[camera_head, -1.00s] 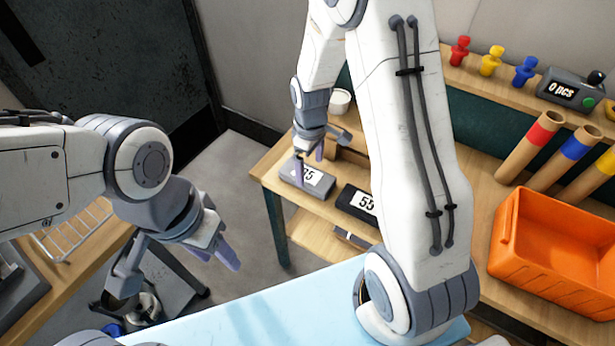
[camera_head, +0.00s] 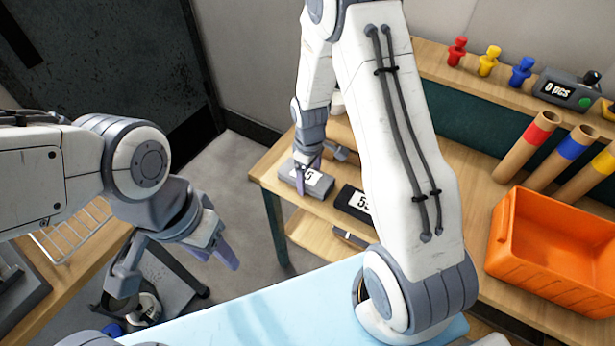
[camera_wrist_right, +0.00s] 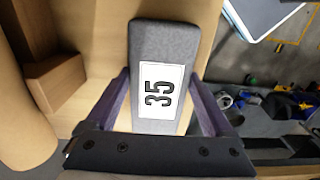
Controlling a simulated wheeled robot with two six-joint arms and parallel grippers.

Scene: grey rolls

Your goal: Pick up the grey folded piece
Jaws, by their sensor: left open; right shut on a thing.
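The grey folded piece (camera_head: 318,186) bears a white label reading 35 and lies at the near left corner of the wooden workbench. In the right wrist view the grey piece (camera_wrist_right: 165,45) runs lengthwise between the two purple fingers. My right gripper (camera_head: 306,172) is shut on it from above, with a finger along each side. It also shows in the right wrist view (camera_wrist_right: 163,95). I cannot tell whether the piece is clear of the bench. My left gripper (camera_head: 177,280) is open and empty, far left of the piece.
A dark piece (camera_head: 354,202) with a white label lies just right of the grey one, partly behind my right arm. An orange crate (camera_head: 508,262), cardboard tubes (camera_head: 524,150) and a counter box (camera_head: 567,90) stand further right. Floor is open left of the bench.

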